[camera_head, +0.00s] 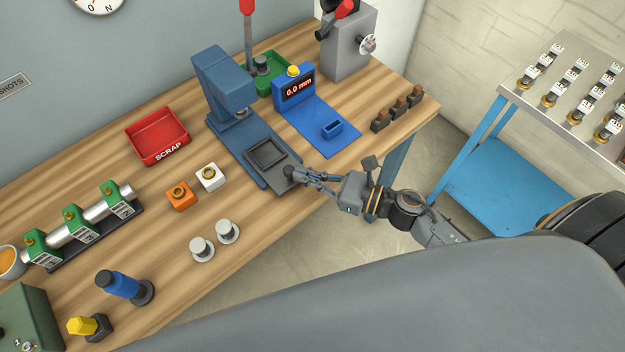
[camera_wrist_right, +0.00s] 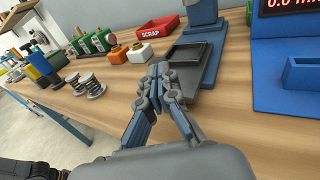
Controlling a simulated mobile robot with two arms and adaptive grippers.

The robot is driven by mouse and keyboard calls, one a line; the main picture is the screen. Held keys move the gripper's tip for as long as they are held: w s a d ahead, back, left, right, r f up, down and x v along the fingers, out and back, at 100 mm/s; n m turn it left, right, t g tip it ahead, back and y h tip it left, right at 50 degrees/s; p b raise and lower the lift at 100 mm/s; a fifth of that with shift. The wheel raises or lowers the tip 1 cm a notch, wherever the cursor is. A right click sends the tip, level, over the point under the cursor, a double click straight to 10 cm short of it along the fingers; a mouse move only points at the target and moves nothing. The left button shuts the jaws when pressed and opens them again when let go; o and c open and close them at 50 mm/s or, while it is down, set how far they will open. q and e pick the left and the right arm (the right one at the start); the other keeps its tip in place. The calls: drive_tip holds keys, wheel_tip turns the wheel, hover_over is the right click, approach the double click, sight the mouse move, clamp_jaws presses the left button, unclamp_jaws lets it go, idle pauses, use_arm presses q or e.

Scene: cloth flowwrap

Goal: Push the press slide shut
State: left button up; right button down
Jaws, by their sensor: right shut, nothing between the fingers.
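The blue press (camera_head: 228,85) stands on the wooden bench, with a long blue base running toward the bench's front edge. Its dark grey slide (camera_head: 272,166), a shallow tray, sits out at the front end of the base, clear of the press head. The slide also shows in the right wrist view (camera_wrist_right: 184,62). My right gripper (camera_head: 293,174) is shut and empty at the slide's front end; whether it touches is unclear. In the right wrist view the closed fingertips (camera_wrist_right: 159,70) are just before the slide's front edge. My left gripper is not in view.
A blue gauge (camera_head: 296,90) with a base plate stands right of the press. A red scrap bin (camera_head: 158,135), orange block (camera_head: 180,196) and white block (camera_head: 209,177) lie to its left. Two grey-white spools (camera_head: 215,240) stand near the front edge. A blue-framed cart (camera_head: 500,170) is at right.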

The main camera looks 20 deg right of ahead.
sight(283, 154)
drive_tip(key=w+a, duration=0.1)
drive_tip(key=w, duration=0.1)
drive_tip(key=w+a+b, duration=0.1)
drive_tip(key=w, duration=0.2)
drive_tip(key=w+a, duration=0.1)
drive_tip(key=w, duration=0.2)
drive_tip(key=shift+w+b, duration=0.2)
drive_tip(key=shift+b, duration=0.15)
drive_tip(key=shift+w, duration=0.15)
drive_tip(key=shift+r, duration=0.15)
drive_tip(key=shift+d, duration=0.15)
